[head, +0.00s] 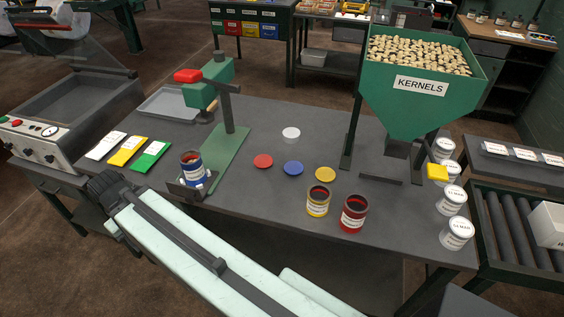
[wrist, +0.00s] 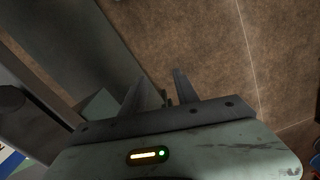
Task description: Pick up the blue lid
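The blue lid (head: 293,168) lies flat on the dark grey table, between a red lid (head: 263,161) and a yellow lid (head: 326,174). My gripper (wrist: 159,80) shows in the wrist view with its two fingers apart and nothing between them. It faces the brown floor and a dark grey edge. In the head view my arm reaches to the left front of the table, well left of the blue lid. The fingers are not clear there. The blue lid is not visible in the wrist view.
A blue can (head: 193,168) sits at the green press (head: 228,140). The green kernel hopper (head: 420,110) stands at right. A white round item (head: 291,134) is behind the lids.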

